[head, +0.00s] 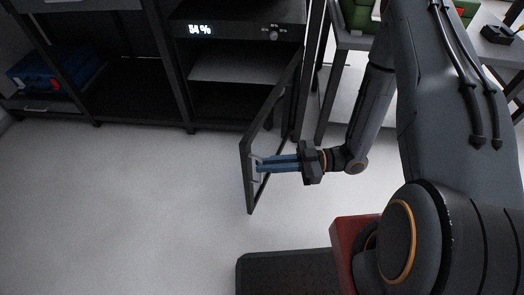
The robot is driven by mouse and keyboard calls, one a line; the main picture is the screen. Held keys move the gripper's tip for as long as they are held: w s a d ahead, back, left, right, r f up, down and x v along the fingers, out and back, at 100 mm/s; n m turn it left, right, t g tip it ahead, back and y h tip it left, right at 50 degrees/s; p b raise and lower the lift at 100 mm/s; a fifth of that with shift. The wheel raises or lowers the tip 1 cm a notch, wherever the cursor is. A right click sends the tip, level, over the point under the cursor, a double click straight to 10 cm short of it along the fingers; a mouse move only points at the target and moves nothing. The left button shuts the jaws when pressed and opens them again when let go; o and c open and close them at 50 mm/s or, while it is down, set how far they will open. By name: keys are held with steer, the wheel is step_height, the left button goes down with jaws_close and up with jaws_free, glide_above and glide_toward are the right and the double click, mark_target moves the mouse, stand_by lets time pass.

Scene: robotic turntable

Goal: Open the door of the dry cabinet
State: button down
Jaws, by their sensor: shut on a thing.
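The dry cabinet (240,30) stands at the back centre, with a lit display reading about 54 % and a small knob. Its dark-framed door (247,178) is swung well open, hinged on the right and reaching out toward me. The cabinet's inside and a shelf (235,68) show. My gripper (259,164) comes from the right, with its blue fingers shut on the pale door handle (256,170) near the door's free edge. The fingers partly hide the handle.
An open dark rack (110,90) with a blue case (58,70) stands at the left. A table (345,40) with a green case is behind my arm at the right. A dark mat (285,275) lies at the front. The pale floor left of the door is clear.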

steer(key=shift+s+d, duration=0.1)
steer(key=shift+d, duration=0.65)
steer(key=c, duration=2)
jaws_free()
steer(key=shift+o, duration=0.7)
steer(key=d, duration=0.7)
steer(key=shift+d+p, duration=0.4)
steer(key=shift+p, duration=0.05)
